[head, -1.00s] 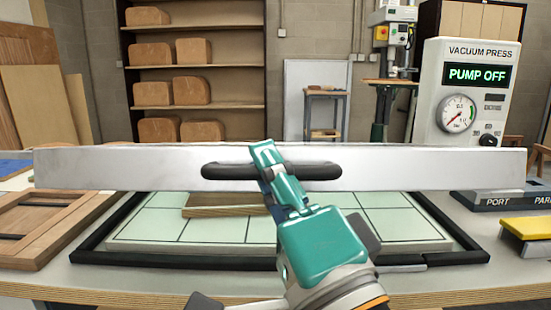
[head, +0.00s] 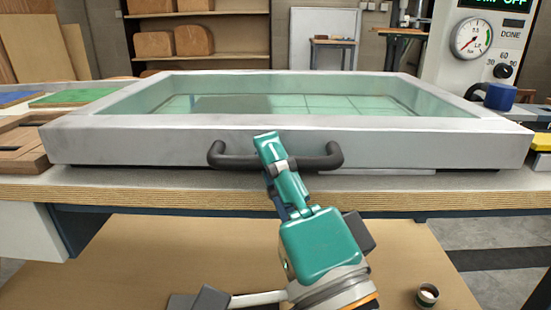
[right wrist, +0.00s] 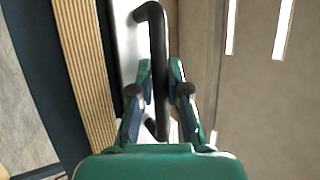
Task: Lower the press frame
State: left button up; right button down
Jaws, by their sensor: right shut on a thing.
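The press frame (head: 130,140) is a grey rectangular frame with a clear greenish sheet across it. In the head view it lies about level over the bench top, with a thin dark line under its front edge. Its black bar handle (head: 228,160) is on the front side. My right gripper (head: 266,140) is shut on the handle near its middle. In the right wrist view the green fingers (right wrist: 161,72) sit on both sides of the black handle (right wrist: 157,35). A pale green gridded bed (head: 290,103) shows through the sheet. My left gripper is not in view.
The wooden bench (head: 400,197) has a plywood front edge. The vacuum press unit (head: 487,45) with its gauge stands at the back right, near a blue cylinder (head: 500,96). Wooden frames (head: 20,140) lie at the left. A small dark ring (head: 427,295) lies below the bench.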

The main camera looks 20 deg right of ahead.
jog(key=c, duration=1.4)
grip_release()
jog(key=shift+a+f, duration=0.1)
jog(key=shift+f, duration=0.5)
jog(key=shift+r, duration=0.15)
notch_tip(320, 180, up, 10)
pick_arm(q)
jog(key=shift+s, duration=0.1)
